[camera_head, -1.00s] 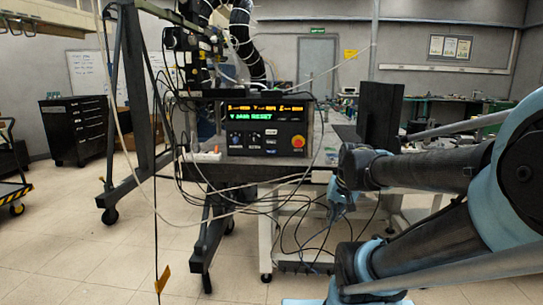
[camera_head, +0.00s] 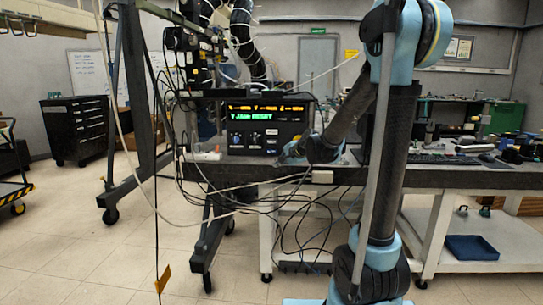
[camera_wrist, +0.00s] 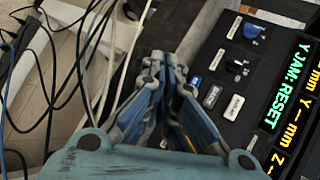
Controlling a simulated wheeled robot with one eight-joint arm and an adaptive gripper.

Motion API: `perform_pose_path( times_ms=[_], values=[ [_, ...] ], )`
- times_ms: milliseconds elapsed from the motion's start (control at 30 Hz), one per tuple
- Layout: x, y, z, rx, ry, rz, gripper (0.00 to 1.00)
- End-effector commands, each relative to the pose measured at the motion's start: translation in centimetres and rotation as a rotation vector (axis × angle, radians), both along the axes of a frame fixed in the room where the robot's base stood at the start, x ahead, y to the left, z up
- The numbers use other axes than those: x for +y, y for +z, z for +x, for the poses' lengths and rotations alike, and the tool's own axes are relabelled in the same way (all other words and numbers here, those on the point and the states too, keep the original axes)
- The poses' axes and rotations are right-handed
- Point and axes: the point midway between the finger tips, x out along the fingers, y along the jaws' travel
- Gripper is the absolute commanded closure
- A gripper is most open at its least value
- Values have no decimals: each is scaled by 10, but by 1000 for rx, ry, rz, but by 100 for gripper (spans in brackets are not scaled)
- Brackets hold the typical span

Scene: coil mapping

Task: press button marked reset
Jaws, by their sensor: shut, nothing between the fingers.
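The black control box (camera_head: 240,140) stands on the bench; its display (camera_head: 266,113) shows orange readouts and a green line. In the wrist view the display (camera_wrist: 292,95) reads "Y JAM: RESET" in green, turned on its side. Beside it the panel carries a blue button (camera_wrist: 196,82), a grey button (camera_wrist: 212,97) and a white button (camera_wrist: 234,107); I cannot read their labels surely. My gripper (camera_wrist: 170,66) is shut and empty, its tips left of the blue button in that view. In the head view my gripper (camera_head: 287,154) is at the box's lower right. I cannot tell whether it touches.
Two knobs, one blue (camera_wrist: 250,30) and one dark (camera_wrist: 238,68), sit above the buttons in the wrist view. Loose cables (camera_head: 285,205) hang below the bench edge. A keyboard (camera_head: 440,159) and tools lie on the right bench.

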Motion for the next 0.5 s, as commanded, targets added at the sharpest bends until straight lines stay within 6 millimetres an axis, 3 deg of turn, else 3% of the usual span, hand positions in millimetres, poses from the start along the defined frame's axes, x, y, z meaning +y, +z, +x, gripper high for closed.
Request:
perform_pose_path(
  times_ms=[200, 500],
  values=[
    [37, -5, 50, 14, -88, 190, 100],
    [57, -10, 76, 30, -141, 306, 100]
  ],
)
